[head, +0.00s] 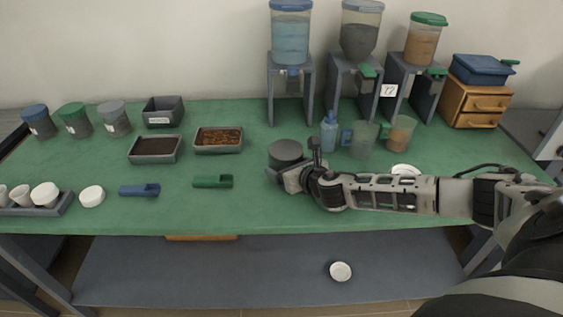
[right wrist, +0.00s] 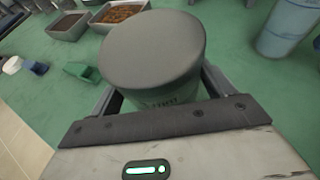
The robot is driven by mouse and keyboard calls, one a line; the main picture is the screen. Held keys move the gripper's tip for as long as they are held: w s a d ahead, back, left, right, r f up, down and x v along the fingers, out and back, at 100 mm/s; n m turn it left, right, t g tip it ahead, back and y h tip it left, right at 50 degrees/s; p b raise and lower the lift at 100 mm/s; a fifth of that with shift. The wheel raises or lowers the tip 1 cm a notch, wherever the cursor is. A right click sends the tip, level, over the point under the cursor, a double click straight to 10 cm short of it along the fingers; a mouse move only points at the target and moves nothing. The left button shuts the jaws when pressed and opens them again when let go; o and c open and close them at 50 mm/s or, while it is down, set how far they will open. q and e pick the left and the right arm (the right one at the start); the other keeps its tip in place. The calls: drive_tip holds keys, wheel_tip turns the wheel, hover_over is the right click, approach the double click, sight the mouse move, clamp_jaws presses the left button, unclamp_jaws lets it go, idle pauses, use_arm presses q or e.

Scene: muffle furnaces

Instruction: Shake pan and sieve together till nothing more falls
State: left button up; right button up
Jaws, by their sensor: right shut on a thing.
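My left gripper is not in view.
A tray of dark grains (head: 155,158) and a tray of brown bits (head: 219,150) lie to the left. Green (head: 213,181) and blue (head: 139,190) scoops lie in front. A blue bottle (head: 329,132) and cups stand right of the vessel. Dispensers line the back.

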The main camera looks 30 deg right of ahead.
drive_tip(key=shift+a+r+p, duration=0.15)
drive_tip(key=shift+a+p, duration=0.5)
drive_tip(key=shift+a, duration=0.55)
drive_tip(key=shift+d+b, duration=0.3)
drive_tip(key=shift+d, duration=0.9)
drive_tip(key=shift+a+p, duration=0.65)
drive_tip(key=shift+a, duration=0.6)
drive_tip(key=shift+d, duration=0.35)
drive_tip(key=shift+d+b, duration=0.3)
drive_tip(key=shift+d, duration=0.65)
